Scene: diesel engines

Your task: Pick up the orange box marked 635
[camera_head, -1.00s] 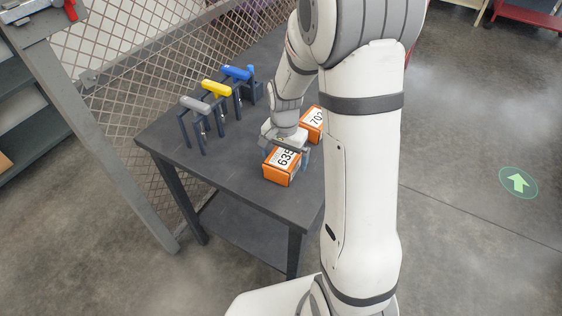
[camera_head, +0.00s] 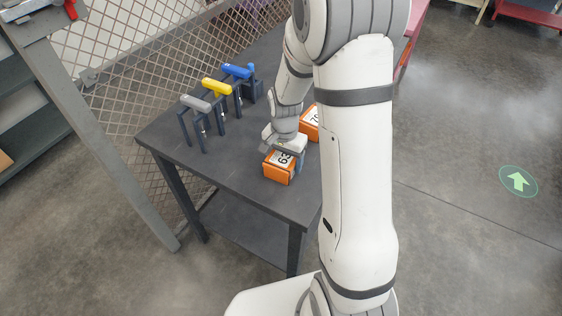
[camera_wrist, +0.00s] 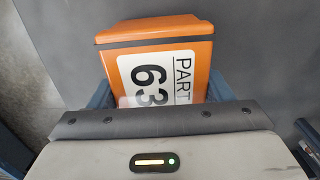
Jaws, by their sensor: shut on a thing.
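The orange box marked 635 (camera_head: 279,168) stands on the dark table near its front edge. It has a white label on top and also fills the middle of the wrist view (camera_wrist: 190,40), where the last digit is hidden by my gripper's body. My gripper (camera_head: 284,160) is over the box from above, with a blue finger on each side of it. It is shut on the box. In the wrist view the fingers (camera_wrist: 160,92) show at the box's left and right sides. I see no clear gap between the box and the table.
A second orange box (camera_head: 310,122), partly hidden by my arm, stands just behind. A wire mesh fence (camera_head: 130,80) runs behind. The table (camera_head: 225,160) is clear at front left.

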